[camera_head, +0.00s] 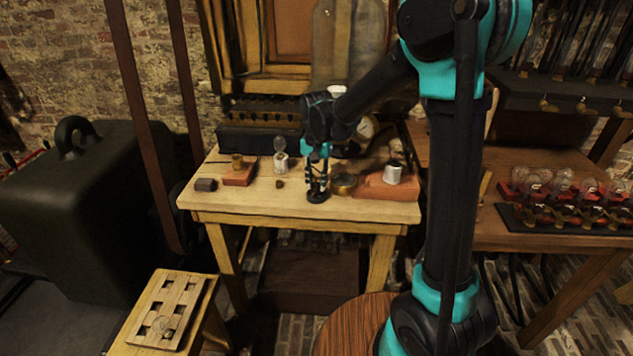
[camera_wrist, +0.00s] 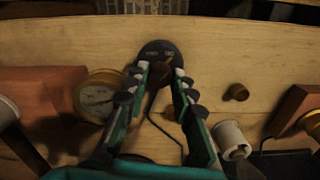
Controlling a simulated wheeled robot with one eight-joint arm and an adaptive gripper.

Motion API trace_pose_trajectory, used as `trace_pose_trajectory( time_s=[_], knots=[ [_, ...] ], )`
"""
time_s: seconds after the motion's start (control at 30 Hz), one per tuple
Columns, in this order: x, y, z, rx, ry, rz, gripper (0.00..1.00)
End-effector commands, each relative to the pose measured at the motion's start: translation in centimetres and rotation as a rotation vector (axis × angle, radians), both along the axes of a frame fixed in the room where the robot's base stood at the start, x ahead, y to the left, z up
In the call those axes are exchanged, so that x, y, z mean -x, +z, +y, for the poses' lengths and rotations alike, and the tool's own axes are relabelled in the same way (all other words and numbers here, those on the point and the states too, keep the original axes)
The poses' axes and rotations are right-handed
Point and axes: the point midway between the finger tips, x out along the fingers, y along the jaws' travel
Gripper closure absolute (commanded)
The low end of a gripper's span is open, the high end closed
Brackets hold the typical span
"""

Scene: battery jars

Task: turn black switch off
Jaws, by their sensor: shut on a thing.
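The black switch (camera_head: 317,197) has a round base and sits near the front middle of the wooden table. In the wrist view its black disc (camera_wrist: 154,47) shows small pale lettering, too blurred to read, and a dark knob (camera_wrist: 161,69) at its middle. My gripper (camera_head: 318,186) points down over the switch. In the wrist view my gripper's fingertips (camera_wrist: 160,72) are closed on the two sides of the knob. The fingers hide part of the knob and of the base. A black cable runs from beneath the switch.
A round brass gauge (camera_head: 343,184) is close beside the switch, by a reddish wooden block (camera_head: 378,190) with a white cylinder (camera_head: 393,173). A small brown knob (camera_head: 279,183) lies on the other side. A glass bulb piece (camera_head: 280,160) stands behind. The table's front strip (camera_head: 270,207) is clear.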

Motion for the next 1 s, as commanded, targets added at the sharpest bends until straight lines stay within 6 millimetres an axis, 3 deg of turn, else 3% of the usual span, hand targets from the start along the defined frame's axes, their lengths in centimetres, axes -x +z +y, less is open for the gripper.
trace_pose_trajectory(
  time_s=[0.37, 1.0],
  knots=[
    [-0.01, 0.02, -0.01, 0.000, 0.233, 0.000, 1.00],
    [-0.02, 0.03, -0.03, 0.000, 0.842, 0.000, 1.00]
  ],
)
